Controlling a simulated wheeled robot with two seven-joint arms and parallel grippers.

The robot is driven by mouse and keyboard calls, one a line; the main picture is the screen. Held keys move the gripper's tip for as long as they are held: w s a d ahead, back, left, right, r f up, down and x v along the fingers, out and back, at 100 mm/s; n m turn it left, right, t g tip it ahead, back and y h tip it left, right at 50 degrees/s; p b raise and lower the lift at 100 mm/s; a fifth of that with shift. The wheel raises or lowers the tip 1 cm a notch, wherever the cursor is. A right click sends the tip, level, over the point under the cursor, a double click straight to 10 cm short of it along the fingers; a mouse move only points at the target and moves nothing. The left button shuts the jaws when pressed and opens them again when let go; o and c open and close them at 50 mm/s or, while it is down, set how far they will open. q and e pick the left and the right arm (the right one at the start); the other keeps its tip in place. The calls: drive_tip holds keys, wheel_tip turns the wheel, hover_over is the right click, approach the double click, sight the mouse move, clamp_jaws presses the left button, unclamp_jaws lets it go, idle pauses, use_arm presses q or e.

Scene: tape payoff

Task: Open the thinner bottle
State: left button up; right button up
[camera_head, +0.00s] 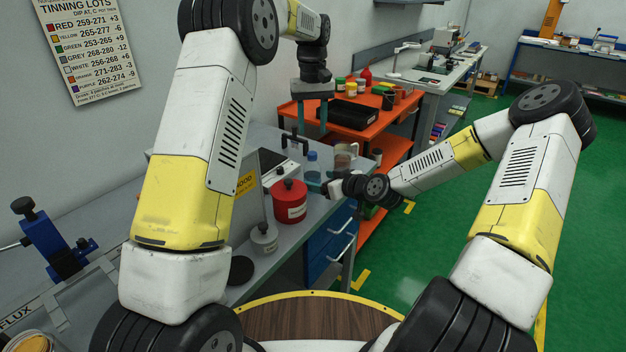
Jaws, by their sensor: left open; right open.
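A small clear bluish bottle with a blue cap (312,157) stands upright on the grey bench, its lower part partly hidden by my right gripper. My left gripper (310,130) points down above the bottle, open and empty, its two teal fingers apart; a gap to the cap shows. My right gripper (319,184) comes in from the right at the bottle's lower part, open. Whether its fingers touch the bottle cannot be told. A clear container with a brownish top (343,157) stands just right of the bottle.
A red canister (289,202) and a pale lidded jar (264,238) stand on the bench nearer me. A yellow sign (246,183) stands left of them. Blue drawers (330,241) are under the bench edge. An orange cart (388,120) with a black tray (346,114) stands behind.

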sight(317, 180)
drive_tip(key=shift+x, duration=2.6)
clamp_jaws()
